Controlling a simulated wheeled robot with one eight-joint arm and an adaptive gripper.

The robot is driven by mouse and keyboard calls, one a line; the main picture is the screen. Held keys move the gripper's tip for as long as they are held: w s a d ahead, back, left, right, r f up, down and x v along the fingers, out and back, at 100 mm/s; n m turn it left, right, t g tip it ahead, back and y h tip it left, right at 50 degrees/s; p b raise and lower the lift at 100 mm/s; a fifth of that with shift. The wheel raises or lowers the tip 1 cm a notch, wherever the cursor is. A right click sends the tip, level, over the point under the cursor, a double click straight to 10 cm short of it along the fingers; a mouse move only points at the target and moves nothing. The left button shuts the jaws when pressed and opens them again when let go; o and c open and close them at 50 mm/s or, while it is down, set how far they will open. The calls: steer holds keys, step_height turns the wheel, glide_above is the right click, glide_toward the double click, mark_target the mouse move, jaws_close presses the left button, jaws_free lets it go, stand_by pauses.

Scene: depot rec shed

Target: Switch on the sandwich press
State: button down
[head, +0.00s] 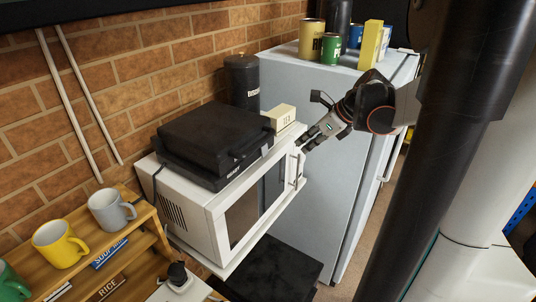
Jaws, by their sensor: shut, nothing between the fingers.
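The sandwich press (208,138) is a black, flat, lidded box. It lies closed on top of the white microwave (219,229). Its switch or any lamp is too small to make out. A dark handle or latch shows on its right side. My gripper (303,143) reaches in from the right, near the microwave's top right front corner. It is shut and empty, to the right of the press and apart from it. Whether the fingertips touch the microwave I cannot tell.
A small cream box (280,117) stands on the microwave between the press and my gripper. A black canister (242,80) is behind. A pale fridge (322,170) with tins on top stands to the right. A wooden shelf (147,215) with mugs is at the lower left.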

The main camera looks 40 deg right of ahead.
mark_target(269, 159)
steer(key=x, duration=0.4)
steer(key=w+b+x, duration=0.1)
steer(key=x, duration=0.3)
steer(key=r+x, duration=0.1)
steer(key=x, duration=0.3)
steer(key=shift+w+a+r, duration=0.1)
steer(key=shift+w+a, duration=0.05)
steer(key=shift+a, duration=0.15)
steer(key=shift+w+a, duration=0.2)
steer(key=shift+w, duration=0.45)
steer(key=shift+b, duration=0.3)
steer(key=shift+w+a+f, duration=0.15)
steer(key=shift+w+f, duration=0.15)
steer(key=shift+r, duration=0.1)
